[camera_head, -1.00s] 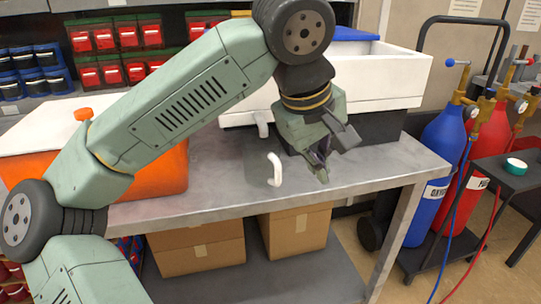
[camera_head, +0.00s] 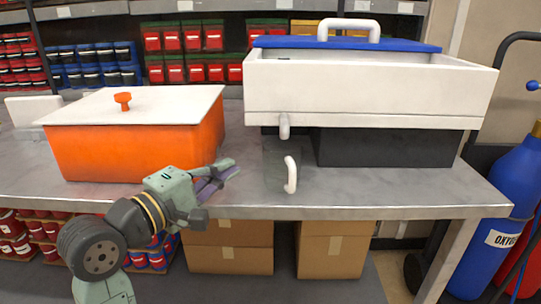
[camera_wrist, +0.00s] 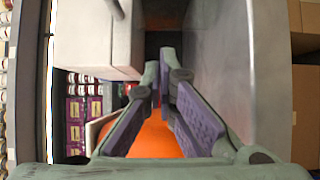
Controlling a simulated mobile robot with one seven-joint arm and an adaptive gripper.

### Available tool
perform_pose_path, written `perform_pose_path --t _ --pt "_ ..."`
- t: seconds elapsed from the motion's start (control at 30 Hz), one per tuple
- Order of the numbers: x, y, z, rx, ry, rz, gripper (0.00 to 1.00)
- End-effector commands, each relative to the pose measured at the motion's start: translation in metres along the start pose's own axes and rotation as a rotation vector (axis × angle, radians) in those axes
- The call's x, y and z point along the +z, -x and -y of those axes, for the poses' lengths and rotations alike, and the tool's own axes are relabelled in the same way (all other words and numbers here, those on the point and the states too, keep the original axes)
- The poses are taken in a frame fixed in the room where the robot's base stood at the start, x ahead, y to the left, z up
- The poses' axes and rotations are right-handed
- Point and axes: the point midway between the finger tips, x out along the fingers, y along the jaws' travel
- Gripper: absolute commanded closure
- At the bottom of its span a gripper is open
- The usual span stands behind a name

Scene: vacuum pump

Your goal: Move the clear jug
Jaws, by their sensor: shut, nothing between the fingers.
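The clear jug (camera_head: 272,172) stands on the metal table (camera_head: 380,187). Its see-through body is faint, and its white handle (camera_head: 291,175) shows plainly on its right. It is beneath the white spout (camera_head: 284,126) of the white basin (camera_head: 365,95). My gripper (camera_head: 230,171) is left of the jug, near the table's front edge, apart from it. Its fingers are closed together and empty. In the wrist view my fingers (camera_wrist: 163,78) converge at their tips. I cannot make out the jug in that view.
An orange box (camera_head: 135,150) with a white lid (camera_head: 150,106) stands on the table behind my gripper. A dark block (camera_head: 385,147) sits beneath the basin. Cardboard boxes (camera_head: 335,257) are below the table. A blue gas cylinder (camera_head: 505,210) stands at right.

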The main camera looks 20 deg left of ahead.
Motion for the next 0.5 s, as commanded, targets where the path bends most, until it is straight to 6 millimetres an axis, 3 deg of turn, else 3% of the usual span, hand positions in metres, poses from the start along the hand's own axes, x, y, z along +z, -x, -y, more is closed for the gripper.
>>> perform_pose_path --t 0.17,0.5 --pt "-0.002 -0.017 -0.001 -0.003 -0.001 -0.005 1.00" --pt "-0.001 -0.078 -0.001 -0.004 -0.001 -0.002 1.00"
